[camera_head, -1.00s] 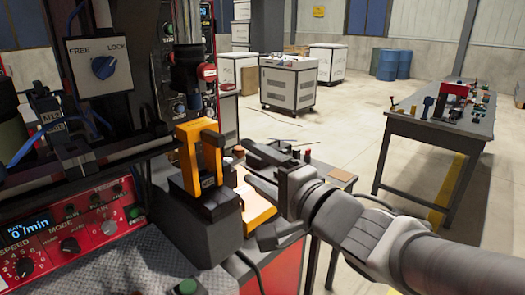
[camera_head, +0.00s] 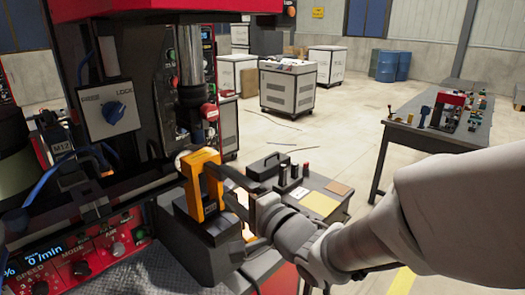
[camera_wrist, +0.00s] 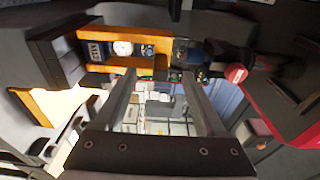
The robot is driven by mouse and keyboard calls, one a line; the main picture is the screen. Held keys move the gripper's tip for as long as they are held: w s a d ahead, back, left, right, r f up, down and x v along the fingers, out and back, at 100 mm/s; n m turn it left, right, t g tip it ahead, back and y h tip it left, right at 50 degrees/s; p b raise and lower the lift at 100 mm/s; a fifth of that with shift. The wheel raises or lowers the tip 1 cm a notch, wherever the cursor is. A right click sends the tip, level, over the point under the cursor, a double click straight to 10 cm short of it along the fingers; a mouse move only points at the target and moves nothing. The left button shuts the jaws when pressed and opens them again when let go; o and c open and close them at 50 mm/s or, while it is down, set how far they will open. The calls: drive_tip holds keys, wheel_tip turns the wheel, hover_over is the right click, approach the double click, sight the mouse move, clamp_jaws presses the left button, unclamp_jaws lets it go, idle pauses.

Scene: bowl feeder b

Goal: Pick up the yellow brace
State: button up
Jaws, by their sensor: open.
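The yellow brace (camera_head: 193,188) is an orange-yellow upright frame standing on a dark block (camera_head: 205,245) at the front of the machine. My gripper (camera_head: 229,183) is just right of the brace, with its fingers pointing left at the brace's upper part. In the wrist view, the brace (camera_wrist: 125,40) lies across the upper left, just beyond the fingertips (camera_wrist: 156,74). The jaws are open with nothing held between them. Whether a finger touches the brace cannot be told.
A red machine with a FREE/LOCK knob (camera_head: 114,112) stands left. A dark vertical spindle (camera_head: 192,75) hangs close behind the brace. A small side table (camera_head: 290,205) with a black box (camera_head: 268,167) is to the right. A grey workbench (camera_head: 430,137) stands farther right.

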sight(217, 177)
drive_tip(key=shift+w+a+r+p, duration=0.2)
drive_tip(key=shift+w+a+p, duration=0.15)
drive_tip(key=shift+p, duration=1.45)
drive_tip(key=x, duration=0.4)
drive_tip(key=shift+w+f, duration=0.1)
drive_tip(key=shift+f, duration=0.15)
drive_tip(key=shift+r+p+x, duration=0.15)
drive_tip(key=shift+p+x, duration=0.1)
drive_tip(key=shift+x, duration=1.2)
drive_tip(key=shift+r+p+x, duration=0.15)
drive_tip(key=shift+p+x, duration=0.05)
drive_tip(key=shift+x, duration=1.3)
drive_tip(key=shift+a, duration=0.1)
clamp_jaws()
